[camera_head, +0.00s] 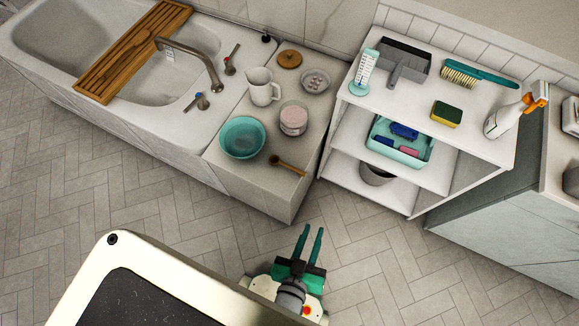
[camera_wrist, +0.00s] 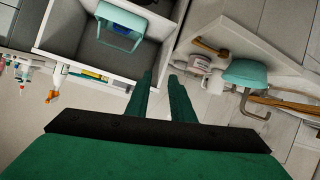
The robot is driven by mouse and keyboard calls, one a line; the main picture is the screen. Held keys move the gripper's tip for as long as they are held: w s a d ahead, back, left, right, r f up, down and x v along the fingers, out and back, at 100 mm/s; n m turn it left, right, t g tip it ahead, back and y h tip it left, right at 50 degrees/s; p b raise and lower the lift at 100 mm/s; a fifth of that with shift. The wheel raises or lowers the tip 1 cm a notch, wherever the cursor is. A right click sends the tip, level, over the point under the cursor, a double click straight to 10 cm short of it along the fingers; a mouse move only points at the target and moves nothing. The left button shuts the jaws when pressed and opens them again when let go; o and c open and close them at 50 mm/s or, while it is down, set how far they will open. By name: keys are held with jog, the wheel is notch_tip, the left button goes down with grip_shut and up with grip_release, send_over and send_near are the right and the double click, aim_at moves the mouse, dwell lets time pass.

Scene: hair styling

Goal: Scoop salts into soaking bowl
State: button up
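A teal soaking bowl (camera_head: 242,137) stands on the white counter beside the tub; it also shows in the wrist view (camera_wrist: 245,72). A wooden scoop (camera_head: 287,165) lies near the counter's front edge, right of the bowl; the wrist view shows it too (camera_wrist: 209,46). A jar with pinkish contents, apparently the salts (camera_head: 293,118), stands behind the scoop and also shows in the wrist view (camera_wrist: 199,63). My gripper (camera_head: 312,229) is over the floor in front of the counter, apart from all of these. Its two green fingers (camera_wrist: 160,76) are parted with nothing between them.
A white pitcher (camera_head: 262,87), a round wooden lid (camera_head: 290,59) and a small dish (camera_head: 315,80) stand behind the jar. A white shelf unit (camera_head: 335,160) stands right of the counter, holding a teal caddy (camera_head: 410,153). The tiled floor before the counter is clear.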

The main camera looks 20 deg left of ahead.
jog(key=w+a+f+n+g, duration=0.3)
jog(key=w+f+n, duration=0.2)
jog(key=w+f, duration=0.4)
notch_tip(320, 180, up, 3)
jog(key=n+g, duration=0.8)
jog(key=n, duration=0.1)
send_over(288, 167)
jog(key=s+d, duration=0.2)
jog(key=d, duration=0.2)
jog(key=shift+w+a+h, duration=0.1)
jog(key=shift+h, duration=0.3)
jog(key=shift+w+f, duration=0.2)
jog(key=shift+f, duration=0.75)
jog(key=shift+w+f, duration=0.15)
jog(key=shift+f, duration=0.75)
jog(key=shift+w+f, duration=0.2)
jog(key=shift+f, duration=0.75)
